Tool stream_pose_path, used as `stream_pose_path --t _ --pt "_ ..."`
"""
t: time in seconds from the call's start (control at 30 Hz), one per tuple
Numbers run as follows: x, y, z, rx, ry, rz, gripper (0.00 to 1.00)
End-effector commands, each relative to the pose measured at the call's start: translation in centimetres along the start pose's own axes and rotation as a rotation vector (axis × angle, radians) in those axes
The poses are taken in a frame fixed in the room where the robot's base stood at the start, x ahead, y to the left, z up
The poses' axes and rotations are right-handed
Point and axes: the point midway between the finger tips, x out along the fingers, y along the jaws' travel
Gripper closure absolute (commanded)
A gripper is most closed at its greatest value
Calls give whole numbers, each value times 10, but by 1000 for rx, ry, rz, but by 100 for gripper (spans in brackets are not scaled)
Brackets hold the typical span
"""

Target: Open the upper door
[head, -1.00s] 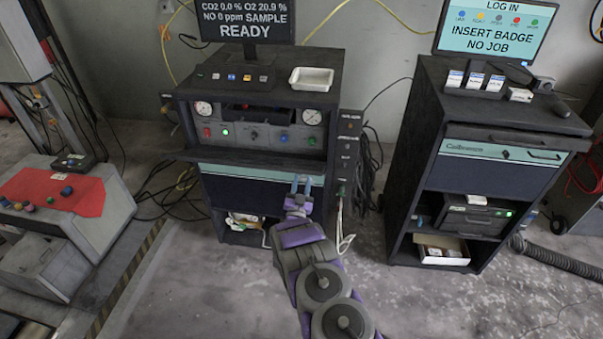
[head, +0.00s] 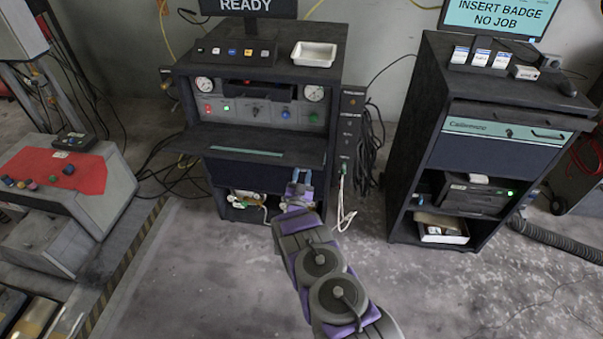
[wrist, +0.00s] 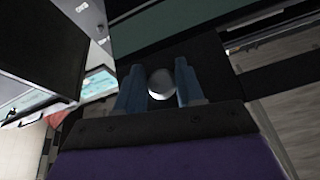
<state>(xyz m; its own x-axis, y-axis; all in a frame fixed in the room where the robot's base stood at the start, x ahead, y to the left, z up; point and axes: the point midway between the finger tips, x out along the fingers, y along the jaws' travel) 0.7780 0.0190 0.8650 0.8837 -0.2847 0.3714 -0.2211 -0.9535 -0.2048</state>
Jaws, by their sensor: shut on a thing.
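The middle cabinet (head: 189,96) has a dark flap or ledge (head: 262,136) jutting out below its gauge panel. A teal strip (head: 246,152) shows at the ledge's front, above a dark blue front that is partly covered by my arm. My gripper (head: 298,180) is at the right of this front, just below the ledge. In the wrist view its two blue-grey fingers (wrist: 160,85) are closed around a round silver knob (wrist: 160,82). A dark panel with a teal band (wrist: 190,25) lies just beyond the knob. The exact door edge is hard to make out.
The right cabinet (head: 417,115) has its own drawer and open shelves. A red-topped unit (head: 95,170) stands at left. Loose cables (head: 368,165) hang beside the middle cabinet. The floor (head: 200,260) in front is mostly clear.

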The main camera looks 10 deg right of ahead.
Motion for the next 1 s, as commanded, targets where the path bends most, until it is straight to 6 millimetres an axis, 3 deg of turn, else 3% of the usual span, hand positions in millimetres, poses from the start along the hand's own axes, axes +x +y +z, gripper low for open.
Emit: stream_pose_path --t 0.27,0.6,0.77,1.0 --pt "0 2 -1 -1 0 5 40" --pt "-6 -1 -2 -3 0 1 39" --pt "-28 -1 -2 -4 -2 -1 39" --pt "-82 0 -1 -4 -6 0 39"
